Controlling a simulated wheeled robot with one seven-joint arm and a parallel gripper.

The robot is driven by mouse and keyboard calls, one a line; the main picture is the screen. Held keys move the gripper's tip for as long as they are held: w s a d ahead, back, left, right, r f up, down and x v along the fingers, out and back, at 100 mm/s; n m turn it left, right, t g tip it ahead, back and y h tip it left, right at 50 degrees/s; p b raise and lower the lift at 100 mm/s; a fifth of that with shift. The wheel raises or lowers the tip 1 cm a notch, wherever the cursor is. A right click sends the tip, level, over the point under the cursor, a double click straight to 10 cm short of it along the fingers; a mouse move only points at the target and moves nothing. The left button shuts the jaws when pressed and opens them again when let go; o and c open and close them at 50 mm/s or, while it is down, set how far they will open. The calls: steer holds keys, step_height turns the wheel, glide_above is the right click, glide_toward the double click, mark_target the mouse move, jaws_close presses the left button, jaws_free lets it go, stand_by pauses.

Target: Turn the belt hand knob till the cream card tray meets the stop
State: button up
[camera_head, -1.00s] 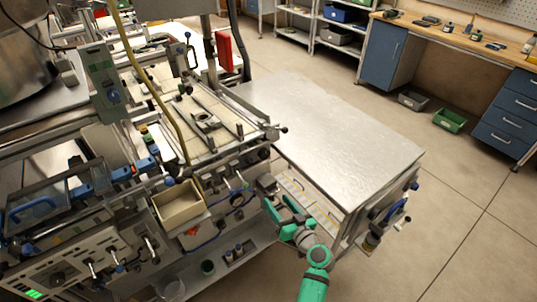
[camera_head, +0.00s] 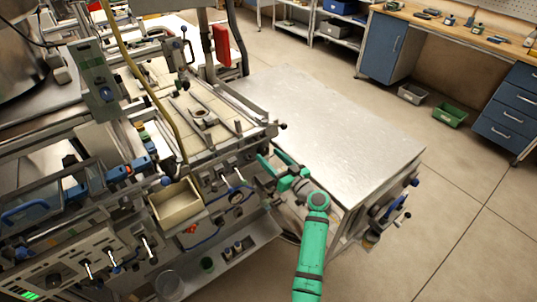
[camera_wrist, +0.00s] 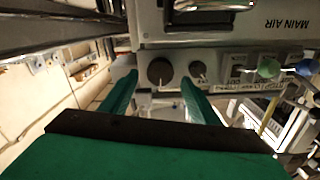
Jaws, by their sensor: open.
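My gripper (camera_head: 268,169) is at the machine's front right corner, its two teal fingers apart and nothing held between them. In the wrist view my gripper (camera_wrist: 157,90) points at a panel with a large dark round knob (camera_wrist: 159,71), which shows between the fingers, apparently beyond the tips. A smaller dark knob (camera_wrist: 197,69) is just right of it, near the right finger. I cannot tell which is the belt hand knob. A cream open-topped box (camera_head: 176,204) hangs on the machine's front; I cannot tell whether it is the card tray. I cannot make out the stop.
The machine's railed bed (camera_head: 200,118) lies left of my gripper. A bare metal table (camera_head: 340,125) stands to its right.

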steer(key=shift+w+a, duration=0.4)
steer(key=shift+a, duration=0.1)
steer(key=shift+w+a, duration=0.2)
steer(key=shift+w, duration=0.35)
steer(key=shift+d, duration=0.15)
steer(key=shift+c, duration=0.5)
steer(key=shift+s, duration=0.1)
steer(key=c, duration=0.9)
steer(key=shift+c, duration=0.2)
